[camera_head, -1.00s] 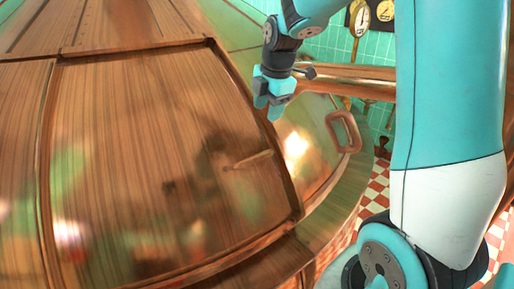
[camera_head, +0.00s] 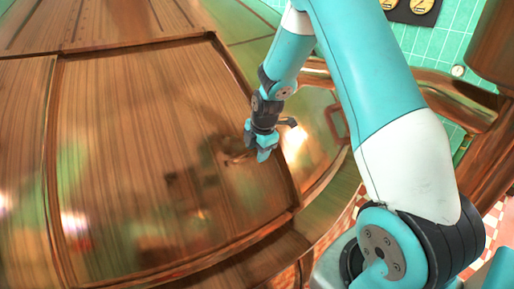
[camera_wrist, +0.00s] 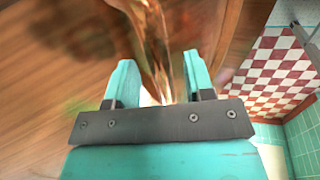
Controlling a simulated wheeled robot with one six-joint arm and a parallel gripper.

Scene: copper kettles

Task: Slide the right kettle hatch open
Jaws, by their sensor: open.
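The kettle's large, brown copper hatch panel (camera_head: 150,150) fills the left and middle of the head view, set in a raised frame. It looks closed. A short bar handle (camera_head: 236,159) lies near its right side, partly hidden by my gripper. My gripper (camera_head: 258,152) points down over the panel's right part, close to this handle; I cannot tell if they touch. In the wrist view, my gripper (camera_wrist: 160,82) has its two teal fingers spread apart with nothing held between them. A shiny copper edge (camera_wrist: 162,35) runs beyond the gap.
A copper loop handle (camera_head: 335,122) sits on the kettle's side to the right, partly behind my arm. A copper pipe (camera_head: 455,100) crosses behind my arm. Green tiled wall (camera_head: 460,40) and gauges (camera_head: 422,5) are at the back. Checkered floor (camera_wrist: 265,75) shows right in the wrist view.

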